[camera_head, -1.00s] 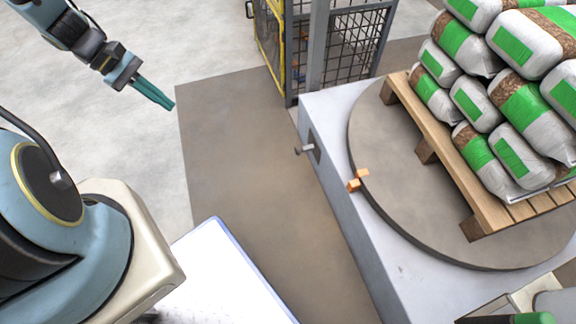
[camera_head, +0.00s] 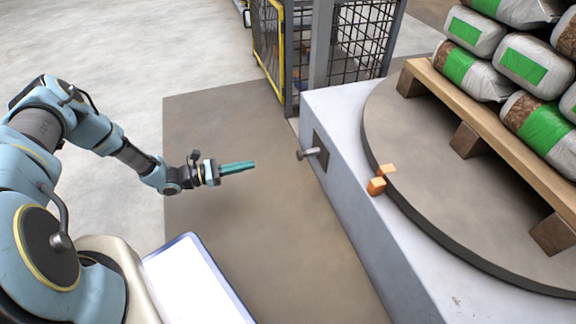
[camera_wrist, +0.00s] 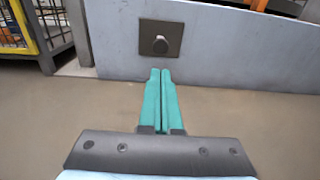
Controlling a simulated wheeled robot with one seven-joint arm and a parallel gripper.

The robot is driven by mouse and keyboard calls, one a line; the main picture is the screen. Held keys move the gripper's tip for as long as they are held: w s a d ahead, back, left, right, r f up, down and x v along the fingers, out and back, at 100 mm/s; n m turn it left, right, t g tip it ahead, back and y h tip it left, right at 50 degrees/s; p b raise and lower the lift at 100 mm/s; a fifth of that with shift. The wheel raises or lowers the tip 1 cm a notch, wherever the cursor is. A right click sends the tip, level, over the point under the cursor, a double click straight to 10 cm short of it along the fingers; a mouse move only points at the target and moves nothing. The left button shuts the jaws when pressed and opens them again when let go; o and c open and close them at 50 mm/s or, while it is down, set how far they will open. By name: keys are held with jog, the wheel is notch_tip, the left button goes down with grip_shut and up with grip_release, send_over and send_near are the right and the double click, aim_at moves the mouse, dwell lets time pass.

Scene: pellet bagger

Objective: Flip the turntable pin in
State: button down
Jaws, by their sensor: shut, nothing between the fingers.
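The turntable pin (camera_head: 308,153) is a grey knob-ended pin sticking out of a dark plate on the side of the grey turntable base (camera_head: 342,180). In the wrist view the pin (camera_wrist: 160,45) shows almost end-on, in the middle of its square plate (camera_wrist: 161,39). My gripper (camera_head: 252,165) has teal fingers, shut and empty, pointing toward the pin with a gap between. In the wrist view the fingertips (camera_wrist: 161,72) lie just below the plate in the picture. The round turntable (camera_head: 470,190) carries a pallet.
Two small orange blocks (camera_head: 377,186) sit at the turntable's edge. The wooden pallet (camera_head: 480,135) bears stacked bags (camera_head: 525,62). A mesh fence (camera_head: 360,35) with a yellow frame (camera_head: 268,45) stands behind. The brown floor before the base is clear.

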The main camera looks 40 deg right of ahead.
dwell(0.3)
jog(key=b, duration=0.5)
send_near(300, 154)
jog(key=s+d+f, duration=0.1)
jog(key=d+f, duration=0.1)
jog(key=d, duration=0.3)
jog(key=shift+s+d+r, duration=0.2)
jog(key=shift+d+r, duration=0.05)
jog(key=shift+d, duration=0.45)
jog(key=shift+x, duration=2.05)
jog(key=shift+r, duration=0.1)
jog(key=p+v, duration=0.4)
jog(key=v, duration=1)
jog(key=shift+a, duration=0.15)
